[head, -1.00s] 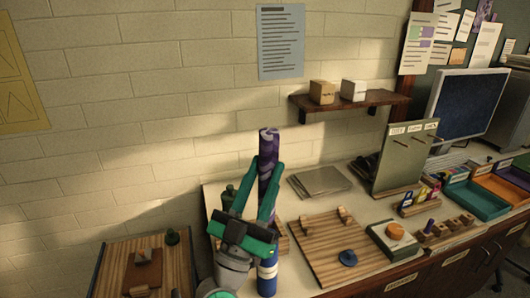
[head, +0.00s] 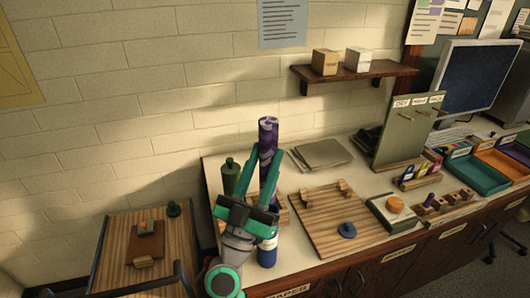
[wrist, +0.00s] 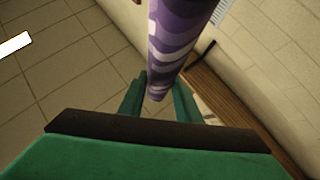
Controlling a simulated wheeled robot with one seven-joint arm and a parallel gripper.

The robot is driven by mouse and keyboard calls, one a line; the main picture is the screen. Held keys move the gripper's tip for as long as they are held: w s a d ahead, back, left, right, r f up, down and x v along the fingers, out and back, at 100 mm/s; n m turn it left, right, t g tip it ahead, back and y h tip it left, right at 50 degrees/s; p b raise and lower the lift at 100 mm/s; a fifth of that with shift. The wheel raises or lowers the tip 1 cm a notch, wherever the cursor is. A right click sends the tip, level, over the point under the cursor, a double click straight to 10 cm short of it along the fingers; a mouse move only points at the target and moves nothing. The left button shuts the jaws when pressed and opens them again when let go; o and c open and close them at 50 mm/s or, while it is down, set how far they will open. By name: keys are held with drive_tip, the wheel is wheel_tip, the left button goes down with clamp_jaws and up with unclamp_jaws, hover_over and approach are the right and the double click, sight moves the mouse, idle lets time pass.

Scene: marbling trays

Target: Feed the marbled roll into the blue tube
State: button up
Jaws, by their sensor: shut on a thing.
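The marbled roll (head: 268,136) is a purple and pale swirled cylinder, held upright above the table's left end. My gripper (head: 274,158) is shut on it, with a green finger on either side. In the wrist view the roll (wrist: 178,40) fills the upper middle, and its far end shows near the fingers of my gripper (wrist: 158,84). The blue tube (head: 267,254), dark blue with a pale band, stands upright below the roll in the head view. My gripper hides the join between them, so I cannot tell whether the roll has entered the tube.
A green bottle (head: 231,178) stands just left of my gripper. Grey sheets (head: 322,154) lie behind. A wooden cart (head: 172,240) stands at the left, against the wall.

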drive_tip(key=shift+f, duration=4.1)
drive_tip(key=o, duration=1.2)
drive_tip(key=shift+c, duration=0.2)
drive_tip(key=v, duration=1.1)
drive_tip(key=shift+w, duration=0.15)
